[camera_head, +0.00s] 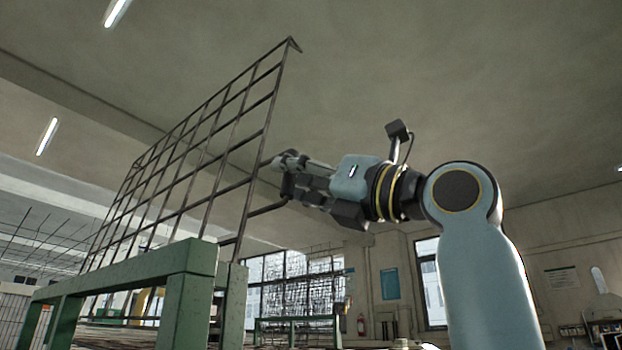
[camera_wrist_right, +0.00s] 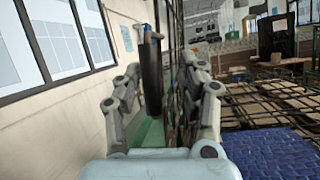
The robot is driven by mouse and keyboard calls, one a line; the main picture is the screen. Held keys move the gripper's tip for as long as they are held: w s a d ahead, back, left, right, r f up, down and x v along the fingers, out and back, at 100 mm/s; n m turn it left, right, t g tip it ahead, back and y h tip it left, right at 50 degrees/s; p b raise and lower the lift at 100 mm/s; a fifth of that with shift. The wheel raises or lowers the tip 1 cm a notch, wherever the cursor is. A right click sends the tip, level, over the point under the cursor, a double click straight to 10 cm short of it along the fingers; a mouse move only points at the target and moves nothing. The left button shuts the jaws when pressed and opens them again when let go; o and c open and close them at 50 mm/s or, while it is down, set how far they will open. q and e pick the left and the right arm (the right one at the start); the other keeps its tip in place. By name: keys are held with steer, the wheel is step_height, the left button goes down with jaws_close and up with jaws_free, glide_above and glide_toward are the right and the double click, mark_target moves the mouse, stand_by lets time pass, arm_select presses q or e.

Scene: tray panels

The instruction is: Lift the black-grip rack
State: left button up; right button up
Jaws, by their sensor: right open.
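The rack (camera_head: 205,140) is a tall dark wire grid panel, standing tilted on a green frame (camera_head: 130,270) in the head view. My right gripper (camera_head: 280,172) is open beside the panel's right edge, partly overlapping it in the picture. In the right wrist view my right gripper (camera_wrist_right: 163,95) has its two fingers apart. An upright black grip (camera_wrist_right: 152,75) shows between them, nearer the left finger; I cannot tell whether it touches. The grid (camera_wrist_right: 178,60) is seen edge-on behind the right finger. My left gripper is not in view.
Other wire panels (camera_head: 40,240) stand at the far left. In the right wrist view a wall with windows (camera_wrist_right: 70,35) runs along the left. A blue textured surface (camera_wrist_right: 270,155) and a brown gridded surface (camera_wrist_right: 270,105) lie at the right. Open air surrounds my right arm.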

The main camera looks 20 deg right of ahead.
steer(key=v, duration=0.7)
stand_by(0.6)
